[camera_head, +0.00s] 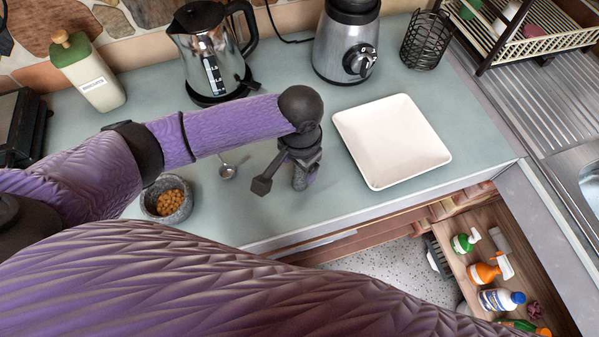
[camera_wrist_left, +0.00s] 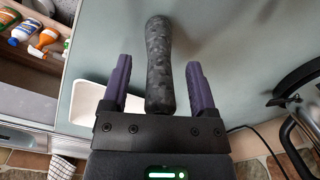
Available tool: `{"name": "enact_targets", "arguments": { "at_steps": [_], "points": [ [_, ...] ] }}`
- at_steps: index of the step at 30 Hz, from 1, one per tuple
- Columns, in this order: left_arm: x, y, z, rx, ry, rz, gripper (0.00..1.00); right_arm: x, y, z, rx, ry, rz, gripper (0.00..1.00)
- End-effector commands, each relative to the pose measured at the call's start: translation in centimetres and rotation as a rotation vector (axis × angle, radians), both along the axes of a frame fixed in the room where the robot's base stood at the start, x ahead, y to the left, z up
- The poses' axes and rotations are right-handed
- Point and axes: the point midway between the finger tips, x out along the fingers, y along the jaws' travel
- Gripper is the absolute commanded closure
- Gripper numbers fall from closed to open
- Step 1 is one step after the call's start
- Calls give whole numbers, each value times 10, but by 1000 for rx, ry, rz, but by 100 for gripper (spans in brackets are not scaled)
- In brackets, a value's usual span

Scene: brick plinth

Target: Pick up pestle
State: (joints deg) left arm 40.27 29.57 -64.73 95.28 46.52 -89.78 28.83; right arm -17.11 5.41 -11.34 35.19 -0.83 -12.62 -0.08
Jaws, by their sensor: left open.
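The pestle (camera_wrist_left: 158,62) is a dark speckled stone rod with a flared end. In the left wrist view it lies between the two spread fingers of my left gripper (camera_wrist_left: 157,80), with a gap on both sides. In the head view the pestle (camera_head: 303,179) shows partly under my left gripper (camera_head: 284,172), above the counter; whether it stands or lies is hard to tell. The left gripper is open around it. My right gripper is not in view.
A stone mortar (camera_head: 168,199) with yellowish bits stands left, near a small metal spoon (camera_head: 229,170). A white square plate (camera_head: 390,140) lies right of the gripper. A kettle (camera_head: 207,55) and blender (camera_head: 345,45) stand behind. An open drawer (camera_head: 540,270) holds bottles below the counter edge.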

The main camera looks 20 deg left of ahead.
Motion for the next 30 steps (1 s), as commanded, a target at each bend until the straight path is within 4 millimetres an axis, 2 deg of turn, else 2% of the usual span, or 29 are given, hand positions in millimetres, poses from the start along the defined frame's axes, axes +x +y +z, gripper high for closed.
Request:
{"name": "enact_targets", "arguments": {
  "at_steps": [5, 15, 16, 26, 30],
  "points": [
    [0, 0, 1, 0, -1, -1, 25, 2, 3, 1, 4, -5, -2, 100],
    [0, 0, 1, 0, -1, 0, 97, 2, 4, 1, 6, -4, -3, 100],
    [0, 0, 1, 0, -1, 0, 100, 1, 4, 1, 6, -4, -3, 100],
    [0, 0, 4, -1, -2, 0, 100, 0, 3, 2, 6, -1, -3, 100],
    [1, -1, 35, -4, -5, -1, 100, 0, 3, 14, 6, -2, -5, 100]
  ]
}}
